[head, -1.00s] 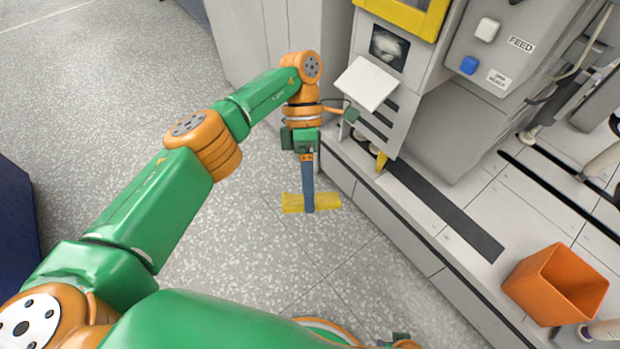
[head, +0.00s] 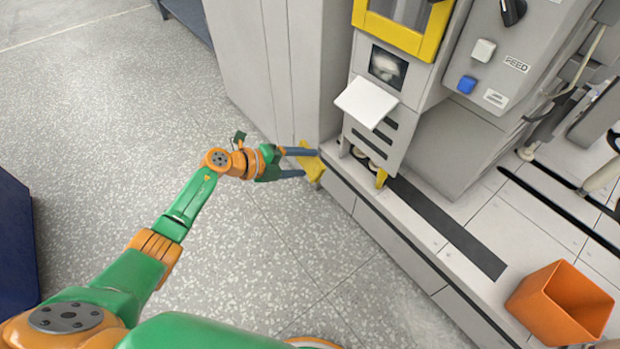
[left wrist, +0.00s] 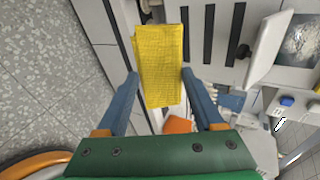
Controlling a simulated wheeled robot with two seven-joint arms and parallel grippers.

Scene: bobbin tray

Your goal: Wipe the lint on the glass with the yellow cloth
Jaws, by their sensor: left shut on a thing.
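The yellow cloth (head: 311,168) is held out in front of my left gripper (head: 308,162), between its two blue fingers. In the left wrist view the cloth (left wrist: 160,65) hangs as a folded strip between the fingertips of my left gripper (left wrist: 162,85). The glass (head: 388,66) is a small dark pane on the grey machine, with a pale fuzzy patch of lint (head: 385,67) on it. The glass also shows at the top right of the left wrist view (left wrist: 300,42). The cloth is apart from the glass, to its lower left. My right gripper is not in view.
A white sloping flap (head: 366,102) juts out just below the glass. A yellow-framed window (head: 405,25) sits above it. A grey cabinet (head: 285,70) stands left of the machine. An orange bin (head: 545,305) is at the lower right. The speckled floor is clear.

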